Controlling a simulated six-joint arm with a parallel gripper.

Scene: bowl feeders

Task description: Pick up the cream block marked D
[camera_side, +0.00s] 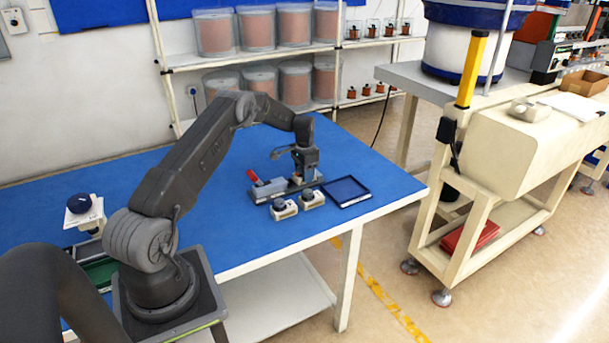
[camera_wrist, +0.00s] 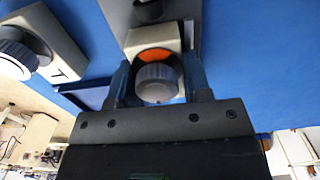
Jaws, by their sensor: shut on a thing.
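In the wrist view my gripper (camera_wrist: 158,82) is shut on a cream block (camera_wrist: 143,40) with a ribbed grey knob (camera_wrist: 157,80) and an orange ring; one blue finger is on each side. Its letter is hidden, so I cannot tell whether it is D. In the side view my gripper (camera_side: 302,178) points down at a grey fixture with a red handle (camera_side: 253,176); the held block is mostly hidden there. Two other cream blocks (camera_side: 284,211) (camera_side: 312,200) with dark knobs stand in front. In the wrist view, a block (camera_wrist: 62,57) at left bears what looks like T.
A dark blue tray (camera_side: 346,190) lies just right of the blocks, near the table edge. The grey fixture plate (camera_wrist: 150,13) lies beyond the held block. A white stand with a dark blue knob (camera_side: 80,204) is at left. The blue table (camera_side: 200,140) behind is clear.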

